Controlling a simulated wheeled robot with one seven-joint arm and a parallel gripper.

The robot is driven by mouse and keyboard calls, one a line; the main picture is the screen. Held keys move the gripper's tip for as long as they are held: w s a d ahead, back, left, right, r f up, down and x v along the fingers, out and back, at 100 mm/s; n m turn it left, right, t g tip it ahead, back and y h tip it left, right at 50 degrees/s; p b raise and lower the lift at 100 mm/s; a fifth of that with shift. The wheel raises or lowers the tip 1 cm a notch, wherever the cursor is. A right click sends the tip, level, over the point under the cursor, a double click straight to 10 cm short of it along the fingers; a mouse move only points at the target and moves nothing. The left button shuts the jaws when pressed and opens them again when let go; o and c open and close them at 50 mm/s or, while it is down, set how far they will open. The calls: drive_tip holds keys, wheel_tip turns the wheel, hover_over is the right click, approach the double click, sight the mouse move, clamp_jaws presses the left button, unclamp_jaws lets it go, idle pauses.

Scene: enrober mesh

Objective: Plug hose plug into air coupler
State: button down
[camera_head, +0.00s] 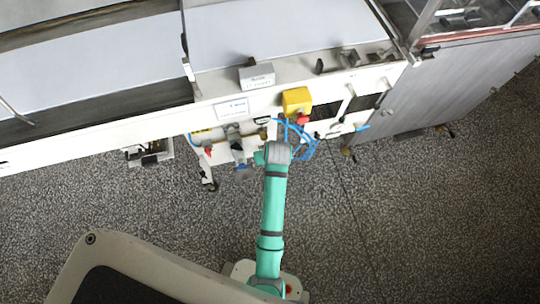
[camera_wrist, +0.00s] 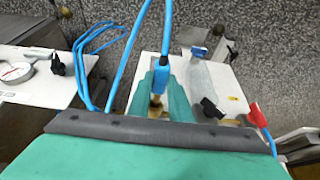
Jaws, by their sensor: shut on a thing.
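My gripper (camera_wrist: 160,92) shows as two teal fingers in the wrist view, shut on the blue hose plug (camera_wrist: 161,78). A blue hose (camera_wrist: 166,30) runs up from the plug. A brass-coloured end (camera_wrist: 156,101) shows below it between the fingers; whether it touches anything is hidden by the dark edge of my gripper. I cannot make out the air coupler for certain in either view. In the head view the end of my arm is at the machine's front, and blue hose (camera_head: 308,143) loops beside it; the plug cannot be made out there.
In the wrist view, a black knob (camera_wrist: 209,107), a red handle (camera_wrist: 256,115) and a blue handle (camera_wrist: 199,51) are at the right, a round gauge (camera_wrist: 15,72) at the left. A yellow box (camera_head: 297,101) with a red button is close by in the head view. The speckled floor is open.

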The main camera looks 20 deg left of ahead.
drive_tip(key=shift+w+a, duration=0.5)
drive_tip(key=shift+w, duration=0.3)
drive_tip(key=shift+w+a, duration=0.5)
drive_tip(key=shift+w, duration=0.25)
idle(0.6)
drive_tip(key=shift+s+d, duration=0.5)
drive_tip(key=shift+s, duration=0.25)
drive_tip(key=shift+s+d, duration=0.45)
drive_tip(key=shift+s, duration=0.25)
drive_tip(key=shift+w+a, duration=0.55)
drive_tip(key=shift+w, duration=0.25)
drive_tip(key=shift+w+a, duration=0.55)
drive_tip(key=shift+w, duration=0.25)
idle(1.4)
drive_tip(key=c, duration=1.5)
unclamp_jaws()
drive_tip(key=shift+c, duration=0.2)
drive_tip(key=v, duration=1)
drive_tip(key=shift+r, duration=0.4)
